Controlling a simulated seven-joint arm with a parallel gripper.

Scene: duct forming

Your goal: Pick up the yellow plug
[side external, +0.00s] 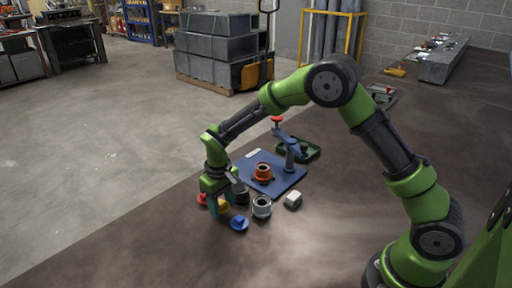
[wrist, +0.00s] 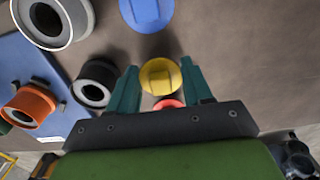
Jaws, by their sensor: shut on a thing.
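The yellow plug (wrist: 160,77) is a round, stepped disc between the two teal fingers of my gripper (wrist: 161,88) in the wrist view. The fingers are shut on it from both sides. In the side external view my gripper (side external: 216,204) points down near the table's left edge, and the yellow plug (side external: 223,204) shows only partly behind the fingers. I cannot tell whether the plug touches the table.
A blue plug (side external: 239,223) and a red plug (side external: 202,199) lie close to my gripper. A black ring (side external: 241,195), a grey ring (side external: 262,207) and a white block (side external: 293,200) stand to the right. An orange ring (side external: 263,171) sits on a blue plate (side external: 288,184).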

